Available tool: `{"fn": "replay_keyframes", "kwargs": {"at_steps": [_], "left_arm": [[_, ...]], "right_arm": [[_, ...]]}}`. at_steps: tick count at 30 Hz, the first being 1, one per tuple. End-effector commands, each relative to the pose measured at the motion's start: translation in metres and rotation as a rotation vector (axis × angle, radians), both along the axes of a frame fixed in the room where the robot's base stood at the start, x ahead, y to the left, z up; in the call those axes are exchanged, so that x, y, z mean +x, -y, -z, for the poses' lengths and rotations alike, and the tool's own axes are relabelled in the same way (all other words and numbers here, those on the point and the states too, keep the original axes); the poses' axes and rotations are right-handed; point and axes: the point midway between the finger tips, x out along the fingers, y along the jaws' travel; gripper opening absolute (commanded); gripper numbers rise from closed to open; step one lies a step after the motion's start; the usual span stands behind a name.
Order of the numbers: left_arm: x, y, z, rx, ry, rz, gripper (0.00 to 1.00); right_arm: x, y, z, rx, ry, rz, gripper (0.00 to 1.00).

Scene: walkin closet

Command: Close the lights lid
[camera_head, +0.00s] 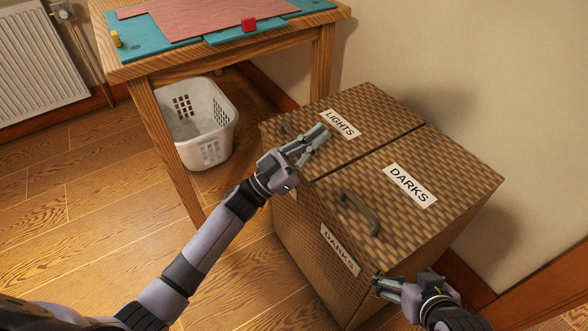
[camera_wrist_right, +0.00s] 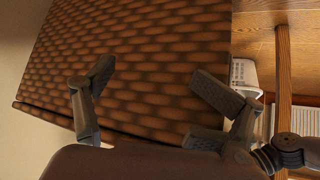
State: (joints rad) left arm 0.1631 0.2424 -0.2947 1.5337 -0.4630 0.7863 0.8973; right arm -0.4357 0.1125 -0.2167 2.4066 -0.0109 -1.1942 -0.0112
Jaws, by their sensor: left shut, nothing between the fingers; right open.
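A woven hamper has two lids side by side on top. The lights lid (camera_head: 313,117), labelled LIGHTS, is the far one; it lies flat and level with the near darks lid (camera_head: 440,175), with a thin dark gap between them. My left gripper (camera_head: 323,137) is shut and empty, its fingertips at the lights lid beside the label; whether they touch it I cannot tell. My left gripper covers part of the lights lid's front edge. My right gripper (camera_head: 376,286) is open beside the hamper's near side; its spread fingers (camera_wrist_right: 157,83) face the woven surface (camera_wrist_right: 145,60) in the right wrist view.
The darks lid has a curved handle (camera_head: 360,213). A wall backs the hamper; the floor at left is clear.

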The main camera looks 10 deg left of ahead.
Motion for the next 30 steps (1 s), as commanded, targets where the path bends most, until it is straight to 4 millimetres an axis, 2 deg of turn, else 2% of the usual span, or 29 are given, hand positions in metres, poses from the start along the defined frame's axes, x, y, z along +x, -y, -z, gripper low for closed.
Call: {"fn": "replay_keyframes", "kwargs": {"at_steps": [1,9,10,12,15,18,24,30], "left_arm": [[-0.003,0.003,-0.007,0.0,0.004,0.007,0.0],[-0.012,0.015,-0.029,0.0,0.027,0.031,0.0],[-0.017,0.009,-0.02,0.003,0.021,0.029,0.0],[-0.029,-0.002,-0.008,0.005,0.02,0.029,0.0],[-0.042,-0.017,0.007,0.007,0.014,0.028,0.0],[-0.054,-0.029,0.015,0.005,0.018,0.029,0.0],[-0.069,-0.043,0.026,0.002,0.023,0.03,0.0],[-0.072,-0.047,0.028,0.001,0.024,0.029,0.0]], "right_arm": [[0.05,-0.018,-0.251,0.318,1.122,-0.006,0.89],[0.054,-0.015,-0.194,0.236,0.799,0.009,0.89],[0.054,-0.016,-0.189,0.234,0.788,0.008,0.89],[0.054,-0.016,-0.189,0.24,0.803,0.008,0.89],[0.054,-0.016,-0.201,0.242,0.849,0.002,0.89],[0.054,-0.017,-0.203,0.247,0.876,0.0,0.89],[0.053,-0.018,-0.212,0.26,0.931,-0.004,0.89],[0.053,-0.018,-0.214,0.262,0.945,-0.005,0.89]]}}
